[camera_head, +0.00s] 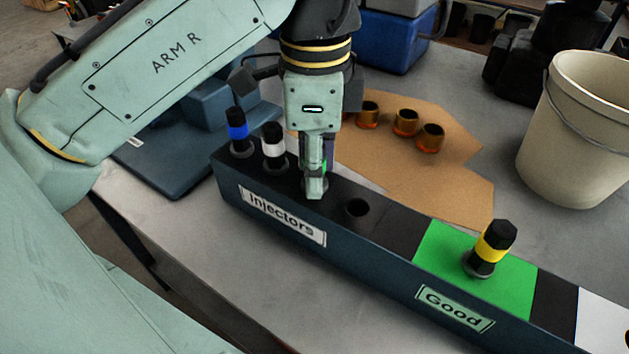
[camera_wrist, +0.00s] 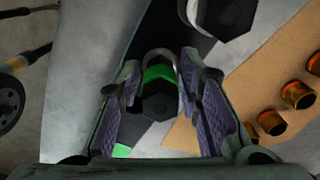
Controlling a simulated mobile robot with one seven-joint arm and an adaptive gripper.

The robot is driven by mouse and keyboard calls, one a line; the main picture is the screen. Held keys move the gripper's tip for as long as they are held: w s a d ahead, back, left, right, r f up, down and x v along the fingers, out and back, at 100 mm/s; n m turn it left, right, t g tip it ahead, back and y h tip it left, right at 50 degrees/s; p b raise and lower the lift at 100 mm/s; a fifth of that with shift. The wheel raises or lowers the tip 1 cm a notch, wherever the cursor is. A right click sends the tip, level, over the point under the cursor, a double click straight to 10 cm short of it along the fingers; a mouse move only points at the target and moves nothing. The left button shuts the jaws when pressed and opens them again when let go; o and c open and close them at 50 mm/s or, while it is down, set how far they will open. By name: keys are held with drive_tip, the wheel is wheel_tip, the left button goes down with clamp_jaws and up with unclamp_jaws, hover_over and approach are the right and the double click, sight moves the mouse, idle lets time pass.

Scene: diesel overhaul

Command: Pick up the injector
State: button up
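An injector with a black hex top and a green band (camera_wrist: 158,75) stands between the fingers of my gripper (camera_wrist: 158,95) in the wrist view. The fingers are on either side of it and look open, with narrow gaps. In the head view my gripper (camera_head: 315,185) points down at the "Injectors" part of the dark rack (camera_head: 375,250) and hides most of this injector. To its left in the rack stand a blue-banded injector (camera_head: 238,132) and a white-banded injector (camera_head: 273,145). A yellow-banded injector (camera_head: 493,245) stands on the green "Good" area (camera_head: 435,250).
An empty hole (camera_head: 357,208) lies right of my gripper. Several copper-coloured cups (camera_head: 405,122) stand on cardboard (camera_head: 460,180) behind the rack. A cream bucket (camera_head: 575,130) is at the right and a blue box (camera_head: 400,40) at the back.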

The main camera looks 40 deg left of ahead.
clamp_jaws()
idle(0.7)
